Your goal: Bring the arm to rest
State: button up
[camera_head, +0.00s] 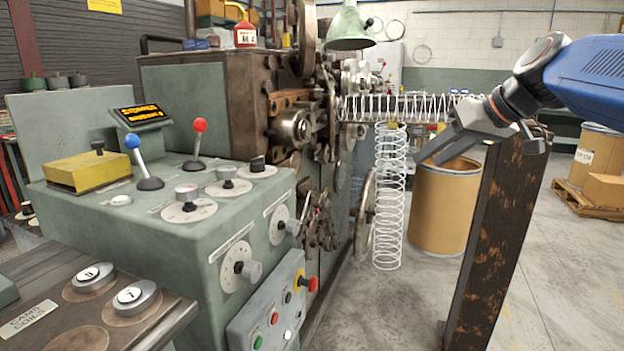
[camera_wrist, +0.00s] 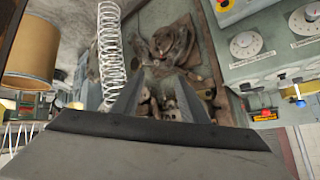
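My arm comes in from the right in the head view, with a blue link (camera_head: 595,72) and a dark wrist. My gripper (camera_head: 432,154) hangs in the air, pointing down and left, to the right of a hanging wire spring (camera_head: 389,205). In the wrist view the two fingers of my gripper (camera_wrist: 158,88) stand apart with nothing visible between them. The hanging spring (camera_wrist: 111,50) shows there left of the fingers. I cannot tell whether the gripper touches anything.
The coiler's green control box (camera_head: 150,205) with levers and knobs stands at the left. A horizontal spring (camera_head: 405,106) juts from the coiling machine. A rusty post (camera_head: 497,235) stands below my wrist, with a brown drum (camera_head: 443,210) behind it.

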jog(key=s+d+f+m+g+h, duration=0.1)
jog(key=s+f+h, duration=0.1)
jog(key=s+f, duration=1)
jog(key=s+d+f+m+g+h, duration=0.1)
jog(key=s+f+m+h, duration=0.1)
jog(key=s+f, duration=1.1)
notch_tip(320, 180, down, 5)
jog(key=shift+s+d+f+g+h, duration=0.1)
jog(key=shift+s+d+g+h, duration=0.15)
jog(key=shift+d+g+h, duration=0.25)
jog(key=shift+a, duration=0.15)
dwell(0.7)
